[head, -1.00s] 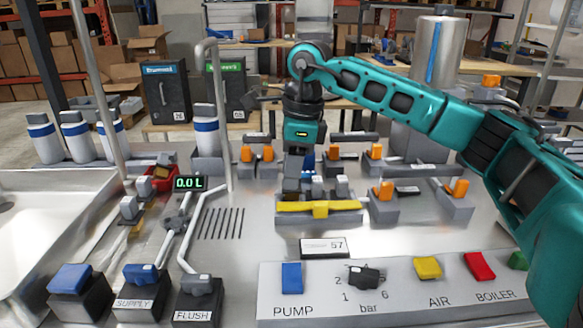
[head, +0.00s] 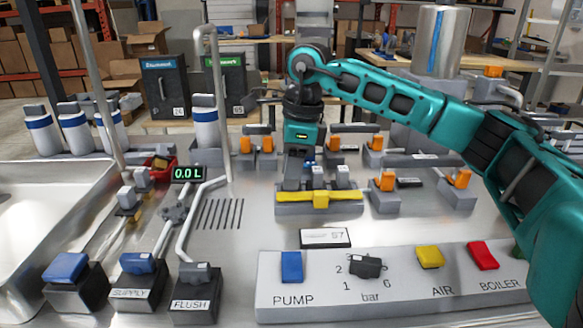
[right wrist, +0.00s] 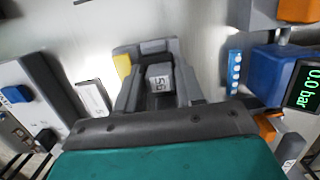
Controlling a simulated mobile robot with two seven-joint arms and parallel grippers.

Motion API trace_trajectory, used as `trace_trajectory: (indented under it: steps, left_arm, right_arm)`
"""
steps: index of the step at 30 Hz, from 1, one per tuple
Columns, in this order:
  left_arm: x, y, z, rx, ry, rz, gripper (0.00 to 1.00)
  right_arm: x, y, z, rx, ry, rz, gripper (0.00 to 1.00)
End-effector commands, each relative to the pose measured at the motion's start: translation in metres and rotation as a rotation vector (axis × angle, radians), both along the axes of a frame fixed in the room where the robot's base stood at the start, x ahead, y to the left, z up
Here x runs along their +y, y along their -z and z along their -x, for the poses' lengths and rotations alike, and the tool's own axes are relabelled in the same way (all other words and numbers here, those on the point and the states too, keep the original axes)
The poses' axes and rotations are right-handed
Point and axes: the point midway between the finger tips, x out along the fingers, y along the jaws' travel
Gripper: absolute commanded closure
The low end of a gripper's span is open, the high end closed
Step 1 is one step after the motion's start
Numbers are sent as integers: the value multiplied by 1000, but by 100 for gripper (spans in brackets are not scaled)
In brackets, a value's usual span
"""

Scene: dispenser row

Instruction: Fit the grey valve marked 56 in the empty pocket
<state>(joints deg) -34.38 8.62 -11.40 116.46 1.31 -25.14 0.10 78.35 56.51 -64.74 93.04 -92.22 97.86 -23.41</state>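The grey valve marked 56 (right wrist: 158,84) shows in the right wrist view between the two dark fingers of my right gripper (right wrist: 157,76), which appear closed on its sides. In the head view my right gripper (head: 294,178) points down at the left end of the grey rack (head: 345,208) with the yellow bar (head: 320,198). Two grey valves (head: 343,177) stand in the rack to its right. The gripper hides the held valve's lower end and the pocket, so I cannot tell whether the valve touches the rack. My left gripper is not in view.
A small label plate (head: 325,238) and the control panel (head: 395,290) lie in front of the rack. Orange-handled grey blocks (head: 384,196) stand to the right and behind. The tap (head: 210,70) and slotted drain (head: 221,218) are on the left.

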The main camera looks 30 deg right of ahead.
Motion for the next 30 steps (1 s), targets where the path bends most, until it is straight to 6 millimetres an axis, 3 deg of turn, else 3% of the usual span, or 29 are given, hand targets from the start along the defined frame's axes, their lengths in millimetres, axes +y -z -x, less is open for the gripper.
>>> trace_trajectory:
  steps: [8, 24, 30]
  left_arm:
    - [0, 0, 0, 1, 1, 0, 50]
    - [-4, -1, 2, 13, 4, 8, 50]
    - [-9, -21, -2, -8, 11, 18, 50]
  right_arm:
    - [0, -1, 0, 1, -1, 0, 36]
    - [2, 1, 2, 9, -6, -1, 36]
    - [-4, -43, 3, -1, -3, -2, 36]
